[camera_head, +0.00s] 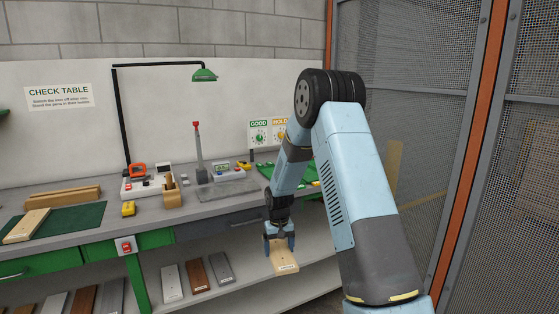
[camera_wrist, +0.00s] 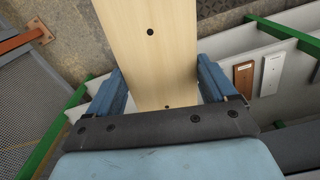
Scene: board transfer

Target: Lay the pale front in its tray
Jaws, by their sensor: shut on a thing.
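The pale front (camera_head: 284,258) is a light wooden board held out in front of the bench, over the lower shelf's right part in the head view. My gripper (camera_head: 279,241) is shut on its near end. In the wrist view the pale front (camera_wrist: 152,45) stretches away between the two blue fingers of my gripper (camera_wrist: 165,88), with dark holes along it. A tray for it cannot be made out for sure in either view.
The bench top (camera_head: 150,222) carries a green mat (camera_head: 75,221) with another pale board (camera_head: 26,225), a yellow device (camera_head: 128,208) and a scale (camera_head: 226,191). White, brown and grey boards (camera_head: 195,276) lie on the lower shelf. A mesh fence (camera_head: 410,120) stands right.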

